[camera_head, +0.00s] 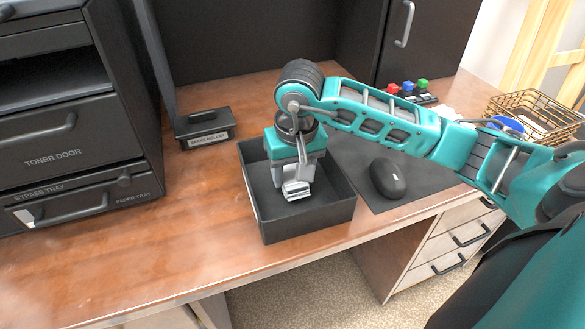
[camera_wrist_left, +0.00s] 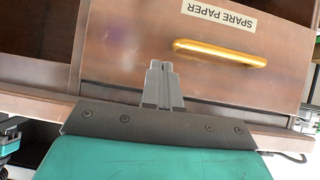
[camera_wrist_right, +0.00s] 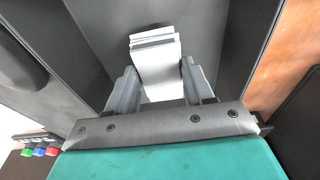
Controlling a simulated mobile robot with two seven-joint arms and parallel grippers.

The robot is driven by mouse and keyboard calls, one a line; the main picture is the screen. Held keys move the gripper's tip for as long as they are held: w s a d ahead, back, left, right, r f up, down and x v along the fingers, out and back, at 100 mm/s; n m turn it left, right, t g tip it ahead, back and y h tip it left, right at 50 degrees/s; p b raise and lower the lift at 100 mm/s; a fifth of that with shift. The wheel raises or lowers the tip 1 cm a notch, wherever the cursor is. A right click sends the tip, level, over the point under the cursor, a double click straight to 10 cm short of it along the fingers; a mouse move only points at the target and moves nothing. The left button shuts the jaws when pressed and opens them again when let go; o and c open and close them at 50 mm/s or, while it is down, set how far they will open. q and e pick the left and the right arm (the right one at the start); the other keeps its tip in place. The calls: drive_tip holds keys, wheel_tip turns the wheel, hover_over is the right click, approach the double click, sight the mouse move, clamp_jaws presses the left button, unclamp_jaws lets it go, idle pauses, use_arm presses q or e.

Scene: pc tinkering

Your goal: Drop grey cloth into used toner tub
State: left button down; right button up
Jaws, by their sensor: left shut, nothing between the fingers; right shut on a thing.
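The grey cloth (camera_wrist_right: 157,62) is a small pale folded stack. My right gripper (camera_wrist_right: 155,88) is shut on it, with a finger on each side. In the head view my right gripper (camera_head: 293,180) points down inside the black open tub (camera_head: 310,222), and the cloth (camera_head: 296,190) shows at its fingertips. I cannot tell whether the cloth touches the tub floor. My left gripper (camera_wrist_left: 162,82) is shut and empty, in front of a wooden drawer marked SPARE PAPER (camera_wrist_left: 215,80); it is not in the head view.
A black box labelled roller (camera_head: 204,128) sits left behind the tub. A black mouse (camera_head: 388,178) lies on a dark mat to the right. A printer (camera_head: 75,130) stands at the left. A wire basket (camera_head: 535,112) is at the right. The desk's front left is clear.

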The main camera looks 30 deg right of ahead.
drive_tip(key=o, duration=1.4)
drive_tip(key=shift+s+a+r+p, duration=0.1)
drive_tip(key=shift+s+r+p, duration=0.15)
drive_tip(key=shift+r+p, duration=1.1)
drive_tip(key=shift+s+r+p, duration=0.2)
drive_tip(key=shift+r+p, duration=0.6)
drive_tip(key=shift+r, duration=1.35)
drive_tip(key=shift+s+r+p, duration=0.15)
drive_tip(key=shift+r+p, duration=0.35)
